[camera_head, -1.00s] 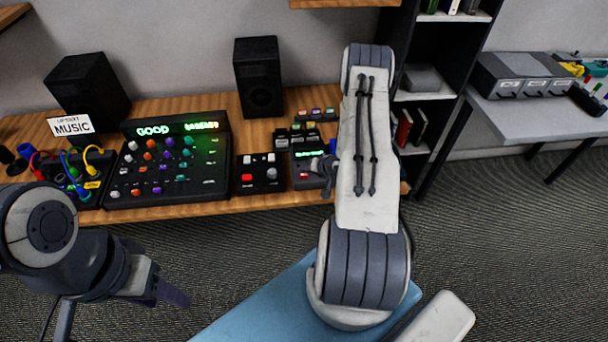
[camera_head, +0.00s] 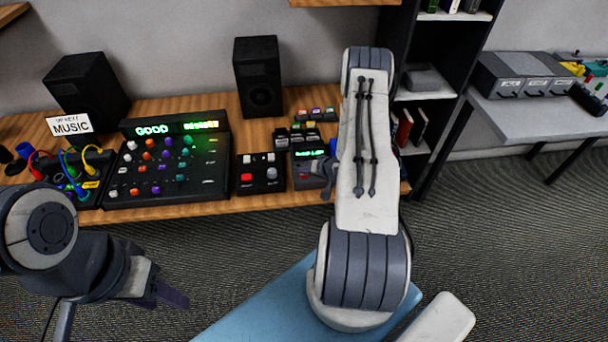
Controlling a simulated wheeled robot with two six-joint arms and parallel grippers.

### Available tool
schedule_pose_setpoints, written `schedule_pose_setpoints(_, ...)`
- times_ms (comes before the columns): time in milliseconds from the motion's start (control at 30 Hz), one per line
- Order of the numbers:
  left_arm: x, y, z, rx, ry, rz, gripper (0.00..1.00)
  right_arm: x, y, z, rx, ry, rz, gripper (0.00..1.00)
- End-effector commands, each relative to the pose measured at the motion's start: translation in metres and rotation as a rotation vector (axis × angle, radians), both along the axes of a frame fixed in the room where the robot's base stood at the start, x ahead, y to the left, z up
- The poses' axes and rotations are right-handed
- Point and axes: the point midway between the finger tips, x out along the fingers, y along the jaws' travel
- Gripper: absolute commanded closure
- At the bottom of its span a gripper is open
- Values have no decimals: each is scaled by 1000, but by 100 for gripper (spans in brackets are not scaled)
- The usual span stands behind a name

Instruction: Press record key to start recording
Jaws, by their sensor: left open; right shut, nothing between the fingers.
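A small black box (camera_head: 259,186) on the wooden desk carries a red key (camera_head: 246,177) and white keys. To its right stands a black device with a green lit display (camera_head: 309,154); a small red key (camera_head: 303,174) shows on it. Which red key is the record key I cannot tell. My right gripper (camera_head: 322,172) is shut and empty over the right part of that display device, partly hiding it. Whether its tip touches a key is unclear. My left gripper (camera_head: 168,291) is open and empty, low in front of the desk, far from the devices.
A large mixer (camera_head: 168,196) with coloured knobs and a lit green display fills the desk's middle. A patch box with cables (camera_head: 88,190) is at left. Two black speakers (camera_head: 258,80) stand behind. Several small coloured-key items (camera_head: 305,132) lie behind the display device.

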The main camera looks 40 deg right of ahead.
Motion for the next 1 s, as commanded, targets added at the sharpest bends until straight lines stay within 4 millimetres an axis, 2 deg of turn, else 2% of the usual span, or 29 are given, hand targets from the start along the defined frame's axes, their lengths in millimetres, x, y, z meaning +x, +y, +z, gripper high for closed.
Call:
schedule_pose_setpoints(633, 0, 0, -3, 0, 0, 0, 50, 0, 0, -5, 0, 1, 1, 100)
schedule_pose_setpoints(1000, 0, 0, 10, 0, 0, 0, 50, 0, 0, 12, 0, 0, 0, 100)
